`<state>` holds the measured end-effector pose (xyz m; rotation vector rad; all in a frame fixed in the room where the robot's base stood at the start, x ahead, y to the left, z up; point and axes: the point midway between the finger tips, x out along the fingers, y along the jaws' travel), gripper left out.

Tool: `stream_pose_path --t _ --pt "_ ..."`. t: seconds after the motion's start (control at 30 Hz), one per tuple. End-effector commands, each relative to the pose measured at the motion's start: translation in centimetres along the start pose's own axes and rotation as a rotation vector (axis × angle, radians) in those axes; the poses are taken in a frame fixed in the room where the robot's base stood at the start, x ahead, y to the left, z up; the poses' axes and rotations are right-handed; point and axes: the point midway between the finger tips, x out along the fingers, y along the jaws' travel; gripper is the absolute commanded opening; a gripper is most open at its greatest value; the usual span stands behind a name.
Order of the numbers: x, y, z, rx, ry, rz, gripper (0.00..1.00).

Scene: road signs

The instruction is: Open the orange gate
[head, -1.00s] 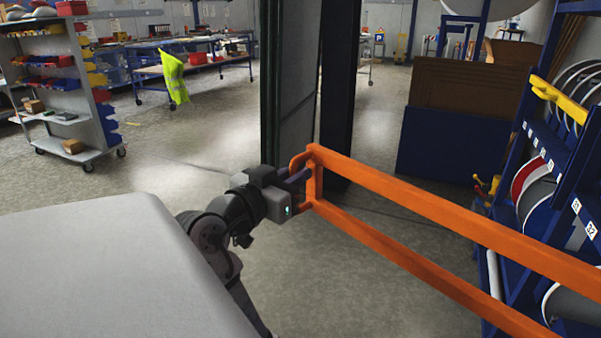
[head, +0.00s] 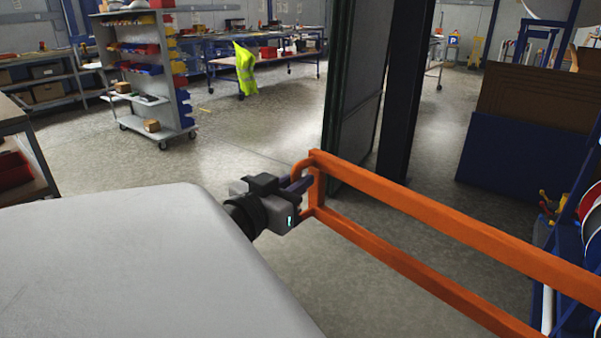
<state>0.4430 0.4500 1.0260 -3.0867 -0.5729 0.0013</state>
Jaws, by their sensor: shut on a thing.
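The orange gate (head: 430,213) has two long horizontal bars joined by a short upright at its left end. It runs from the middle of the head view to the lower right, past the frame edge. A curved orange handle (head: 300,170) sits at its left end. My gripper (head: 301,187) is at that end and is shut on the gate's handle part. The gripper body hides some of the handle, so the exact contact is hard to see. The gate's far right end is out of view.
A dark post (head: 404,90) and a grey-green panel (head: 352,100) stand behind the gate's free end. A blue-based board stack (head: 515,155) and a reel rack (head: 585,235) are at the right. A wheeled shelf cart (head: 150,75) stands back left. Floor between is clear.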

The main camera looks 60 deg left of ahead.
Motion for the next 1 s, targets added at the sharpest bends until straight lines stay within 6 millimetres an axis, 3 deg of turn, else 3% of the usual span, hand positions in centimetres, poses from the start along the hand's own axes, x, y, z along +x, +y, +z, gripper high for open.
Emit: stream_pose_path --t 0.5,0.53,0.63,1.0 --pt "-0.15 -0.03 -0.09 0.001 0.002 -0.002 0.0" --pt "-0.15 -0.03 -0.09 0.001 0.002 -0.002 0.17" --pt "-0.15 -0.03 -0.07 0.001 0.002 -0.002 0.3" --pt "-0.62 -0.09 -0.02 0.0 0.001 -0.004 0.32"
